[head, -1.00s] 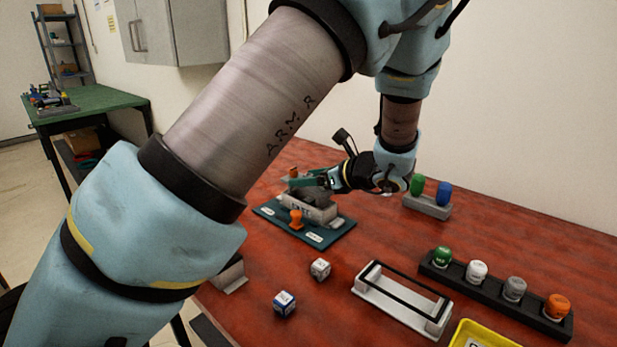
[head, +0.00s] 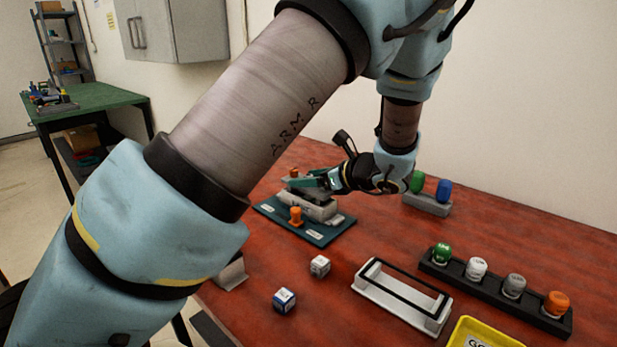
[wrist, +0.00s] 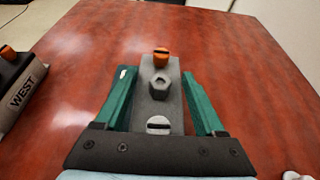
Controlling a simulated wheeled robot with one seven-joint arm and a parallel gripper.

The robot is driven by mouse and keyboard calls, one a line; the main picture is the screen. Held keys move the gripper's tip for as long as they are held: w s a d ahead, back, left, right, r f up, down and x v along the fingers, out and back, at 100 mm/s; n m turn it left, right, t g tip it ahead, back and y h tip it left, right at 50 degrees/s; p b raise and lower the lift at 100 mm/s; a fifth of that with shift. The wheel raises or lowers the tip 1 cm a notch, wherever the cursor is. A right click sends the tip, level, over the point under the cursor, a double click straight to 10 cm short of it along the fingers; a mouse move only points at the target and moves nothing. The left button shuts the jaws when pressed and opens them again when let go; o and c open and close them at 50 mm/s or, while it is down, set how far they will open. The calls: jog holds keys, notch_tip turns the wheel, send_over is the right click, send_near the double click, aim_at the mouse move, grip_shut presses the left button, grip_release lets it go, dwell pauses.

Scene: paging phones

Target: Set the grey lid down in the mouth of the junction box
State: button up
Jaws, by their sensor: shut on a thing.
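My gripper (wrist: 158,88) has its green fingers on either side of the grey lid (wrist: 160,108) and is shut on it. The lid is a narrow plate in the wrist view, with a dark hexagonal knob in its middle, a slotted silver disc at the near end and an orange knob at the far end. In the head view my gripper (head: 312,182) is over the grey junction box (head: 321,211) on a teal mat (head: 318,238). The mouth is hidden, and I cannot tell whether the lid touches the box.
An orange peg (head: 296,216) stands at the box's near side. A box marked WEST (wrist: 28,92) is at the left in the wrist view. A two-bottle holder (head: 427,204), a white frame (head: 400,300), a black rack (head: 495,290) and two cubes (head: 284,300) stand around.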

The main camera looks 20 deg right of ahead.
jog(key=shift+f, duration=1)
dwell(0.8)
jog(key=o, duration=1.4)
jog(key=shift+o, duration=0.2)
jog(key=shift+r+p, duration=2.7)
jog(key=shift+r, duration=0.5)
